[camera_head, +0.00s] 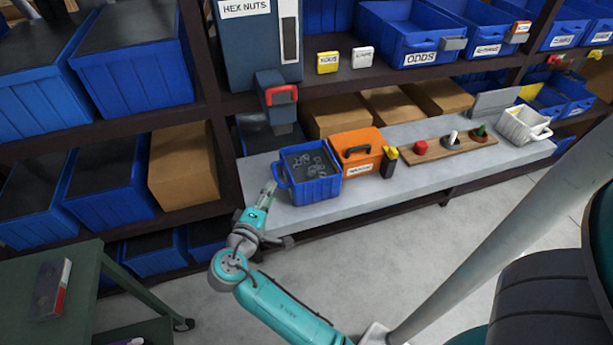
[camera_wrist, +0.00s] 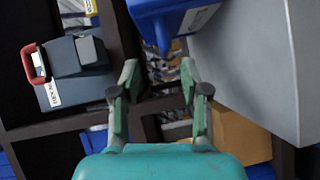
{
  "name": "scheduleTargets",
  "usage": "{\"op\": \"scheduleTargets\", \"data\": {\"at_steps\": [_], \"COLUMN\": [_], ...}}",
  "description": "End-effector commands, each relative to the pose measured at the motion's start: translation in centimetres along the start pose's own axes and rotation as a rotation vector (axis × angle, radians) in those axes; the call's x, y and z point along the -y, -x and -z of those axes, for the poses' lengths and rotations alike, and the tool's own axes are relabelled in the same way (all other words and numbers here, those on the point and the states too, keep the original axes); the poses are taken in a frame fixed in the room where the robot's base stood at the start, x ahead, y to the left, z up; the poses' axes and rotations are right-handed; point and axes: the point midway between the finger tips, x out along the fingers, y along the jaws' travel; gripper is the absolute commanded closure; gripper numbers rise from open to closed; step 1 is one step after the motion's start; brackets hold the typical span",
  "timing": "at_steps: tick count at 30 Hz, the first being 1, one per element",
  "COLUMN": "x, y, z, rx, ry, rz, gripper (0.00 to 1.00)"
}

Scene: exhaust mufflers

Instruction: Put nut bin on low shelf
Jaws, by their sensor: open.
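A blue bin holding several grey nuts (camera_head: 318,190) sits upright on the grey counter (camera_head: 400,187), near its left end. My gripper (camera_head: 268,192) is beside the bin's left side, by its protruding handle. In the wrist view my gripper (camera_wrist: 159,72) is open, with nothing between the fingers. The blue bin (camera_wrist: 178,18) shows just beyond the fingertips, apart from them as far as I can tell. A low shelf (camera_head: 112,222) at the left carries blue bins and a cardboard box.
An orange case (camera_head: 358,165) stands close to the bin's right. A board with coloured knobs (camera_head: 450,147) and a white basket (camera_head: 522,126) are farther right. The hex nuts dispenser (camera_head: 250,55) stands behind the bin. A green cart (camera_head: 55,285) is at the lower left.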

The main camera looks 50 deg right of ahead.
Motion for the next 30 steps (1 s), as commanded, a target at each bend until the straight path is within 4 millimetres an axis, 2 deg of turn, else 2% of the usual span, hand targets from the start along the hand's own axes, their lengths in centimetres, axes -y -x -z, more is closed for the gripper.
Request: {"op": "scheduleTargets", "data": {"at_steps": [8, 15, 18, 26, 27, 30], "x": [0.1, 0.7, 0.7, 0.7, 0.7, 0.7], "y": [-2.1, -5.4, -6.2, -6.5, -6.5, -6.5], "z": [0.1, 0.6, 0.6, 0.6, 0.6, 0.6], "rx": [0.002, 0.003, 0.002, 0.0, 0.0, 0.0], "ry": [-0.001, -0.002, -0.002, -0.001, -0.001, -0.002], "rz": [0.0, 0.001, 0.001, 0.001, 0.001, 0.001], "gripper": [0.54, 0.54, 0.54, 0.54, 0.57, 0.82]}}
